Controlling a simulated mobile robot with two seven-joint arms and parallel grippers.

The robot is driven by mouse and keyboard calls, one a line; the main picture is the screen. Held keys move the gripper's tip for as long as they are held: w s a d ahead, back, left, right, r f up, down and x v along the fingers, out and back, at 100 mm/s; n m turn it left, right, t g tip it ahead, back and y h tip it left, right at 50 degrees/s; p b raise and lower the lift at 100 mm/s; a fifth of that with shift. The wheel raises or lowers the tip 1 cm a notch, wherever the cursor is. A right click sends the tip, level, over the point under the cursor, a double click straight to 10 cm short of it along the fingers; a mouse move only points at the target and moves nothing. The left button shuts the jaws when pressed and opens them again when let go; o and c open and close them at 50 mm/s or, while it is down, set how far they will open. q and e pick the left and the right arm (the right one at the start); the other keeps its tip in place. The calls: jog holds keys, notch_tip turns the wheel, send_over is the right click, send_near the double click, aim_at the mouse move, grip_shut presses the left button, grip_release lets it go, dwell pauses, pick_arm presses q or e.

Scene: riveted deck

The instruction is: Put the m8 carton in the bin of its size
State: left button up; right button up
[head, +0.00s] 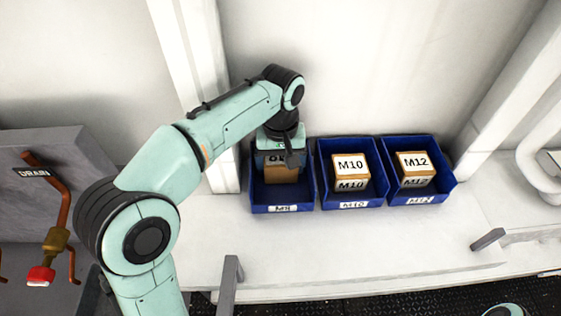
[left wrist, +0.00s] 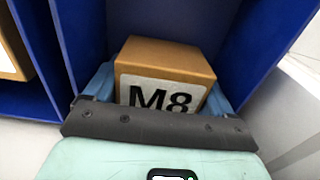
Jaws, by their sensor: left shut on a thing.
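The M8 carton (left wrist: 165,75) is a brown box with a white label. My left gripper (head: 283,160) is shut on it, with a finger on each side in the left wrist view (left wrist: 165,98). In the head view the carton (head: 282,176) is partly hidden by the gripper and is within the outline of the left blue bin (head: 263,198), whose front label reads M8. Blue bin walls surround the carton in the left wrist view. I cannot tell whether the carton touches the bin floor. My right gripper is not in view.
A blue M10 bin (head: 327,196) holds an M10 carton (head: 351,167). A blue M12 bin (head: 398,192) at the right holds an M12 carton (head: 413,162). The white counter (head: 350,245) in front is clear. A pipe with a red valve (head: 42,275) is at the left.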

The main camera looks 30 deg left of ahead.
pick_arm(q)
jog(key=shift+f, duration=0.15)
jog(key=o, duration=1)
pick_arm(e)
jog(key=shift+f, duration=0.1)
pick_arm(q)
notch_tip(320, 180, up, 12)
jog(key=p, duration=0.3)
jog(key=shift+r, duration=0.2)
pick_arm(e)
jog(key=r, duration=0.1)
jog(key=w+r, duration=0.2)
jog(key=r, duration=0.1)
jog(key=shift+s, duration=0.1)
